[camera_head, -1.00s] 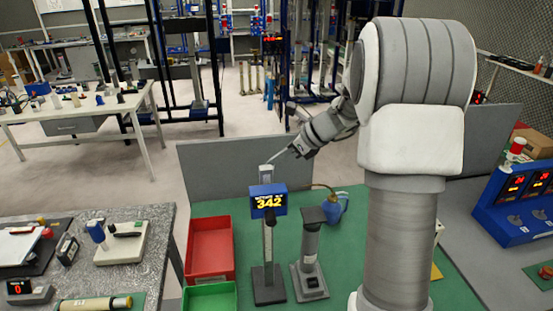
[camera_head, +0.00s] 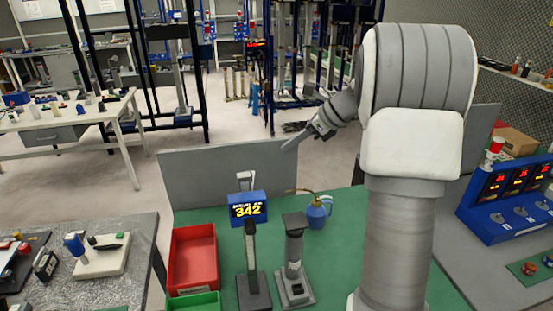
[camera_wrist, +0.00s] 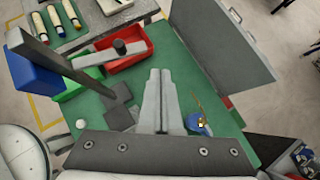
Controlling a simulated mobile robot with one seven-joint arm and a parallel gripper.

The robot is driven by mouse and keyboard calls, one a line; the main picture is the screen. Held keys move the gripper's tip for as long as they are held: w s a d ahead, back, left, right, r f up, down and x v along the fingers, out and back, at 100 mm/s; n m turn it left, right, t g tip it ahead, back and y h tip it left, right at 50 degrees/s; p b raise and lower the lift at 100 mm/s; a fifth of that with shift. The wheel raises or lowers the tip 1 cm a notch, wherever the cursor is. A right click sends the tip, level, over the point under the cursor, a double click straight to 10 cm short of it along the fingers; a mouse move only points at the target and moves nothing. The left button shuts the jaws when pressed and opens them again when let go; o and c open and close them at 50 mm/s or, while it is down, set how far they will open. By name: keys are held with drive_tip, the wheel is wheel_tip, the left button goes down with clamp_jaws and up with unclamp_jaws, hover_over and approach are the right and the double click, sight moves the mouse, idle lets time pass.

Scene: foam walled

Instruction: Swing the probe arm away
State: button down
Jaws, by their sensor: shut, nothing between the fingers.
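A gauge stand carries a blue display box (camera_head: 247,208) reading 342, with a grey column (camera_head: 251,255) below it on a dark base. In the wrist view the blue box (camera_wrist: 35,77) is at the left, beside a slanted grey column. A grey bar with a dark round knob (camera_wrist: 121,46), perhaps the probe arm, reaches over the red bin; which post it belongs to is unclear. My gripper (camera_head: 286,146) is shut and empty, above and right of the box, apart from it. Its closed fingers (camera_wrist: 160,75) point over the green mat.
A second grey post (camera_head: 294,260) stands right of the gauge, with a blue oil can (camera_head: 318,212) behind it. Red (camera_head: 192,258) and green (camera_head: 194,302) bins lie to the left. A low grey wall (camera_head: 215,178) closes the back. Blue control panel (camera_head: 500,205) at right.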

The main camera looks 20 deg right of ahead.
drive_tip(key=shift+s+d+r, duration=0.1)
drive_tip(key=shift+d+r, duration=0.8)
drive_tip(key=shift+d, duration=0.1)
